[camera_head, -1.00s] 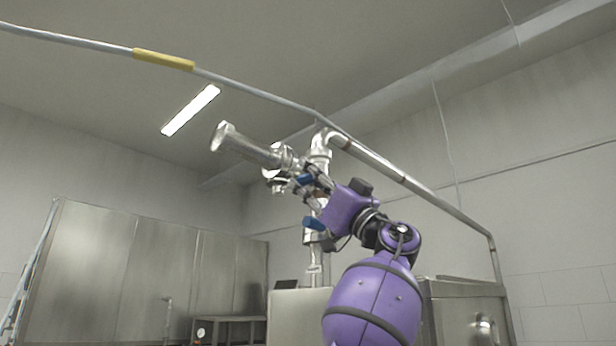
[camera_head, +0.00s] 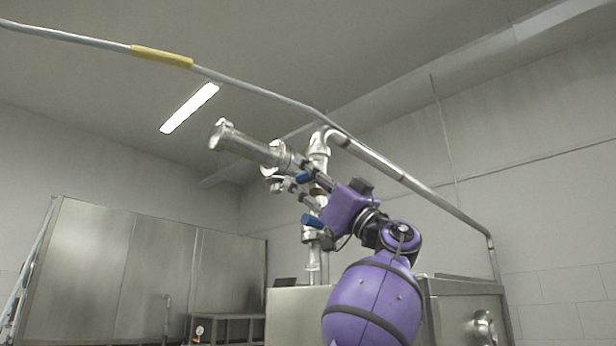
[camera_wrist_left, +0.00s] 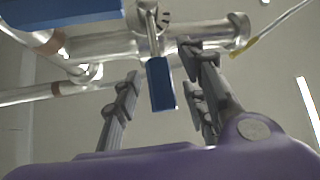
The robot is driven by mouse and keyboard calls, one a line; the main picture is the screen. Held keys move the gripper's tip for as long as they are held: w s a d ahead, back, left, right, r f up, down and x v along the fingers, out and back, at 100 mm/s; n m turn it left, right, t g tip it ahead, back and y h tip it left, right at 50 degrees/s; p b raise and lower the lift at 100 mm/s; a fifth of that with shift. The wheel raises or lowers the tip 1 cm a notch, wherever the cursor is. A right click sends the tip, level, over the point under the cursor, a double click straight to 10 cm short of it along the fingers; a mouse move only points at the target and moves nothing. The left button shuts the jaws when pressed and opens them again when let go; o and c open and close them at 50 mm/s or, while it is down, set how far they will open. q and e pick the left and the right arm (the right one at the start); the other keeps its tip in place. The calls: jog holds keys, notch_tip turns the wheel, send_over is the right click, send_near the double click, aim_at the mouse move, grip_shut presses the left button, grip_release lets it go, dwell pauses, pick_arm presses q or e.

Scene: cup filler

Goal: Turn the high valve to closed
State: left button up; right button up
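The high valve has a blue handle (camera_head: 302,178) on the shiny metal pipework, below the horizontal pipe. In the left wrist view this blue handle (camera_wrist_left: 161,84) hangs between my finger pads, with gaps on both sides. My left gripper (camera_head: 313,186) is open around it, one finger on each side. The left wrist view shows both fingers of the gripper (camera_wrist_left: 160,65) spread apart. A second blue handle (camera_head: 312,221) sits lower, beside my purple wrist. A blue handle also shows large at the upper left of the left wrist view (camera_wrist_left: 65,12). My right gripper is out of view.
A vertical metal pipe (camera_head: 319,150) stands behind my gripper. A horizontal pipe (camera_head: 245,146) runs to the left from it. A long thin pipe with a yellow band (camera_head: 162,57) crosses overhead. Steel cabinets (camera_head: 130,270) stand at the left. Space left of my gripper is open.

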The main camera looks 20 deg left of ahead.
pick_arm(q)
jog(key=v, duration=1.1)
jog(key=shift+d+f+t, duration=0.25)
jog(key=shift+t, duration=0.05)
jog(key=shift+a, duration=0.1)
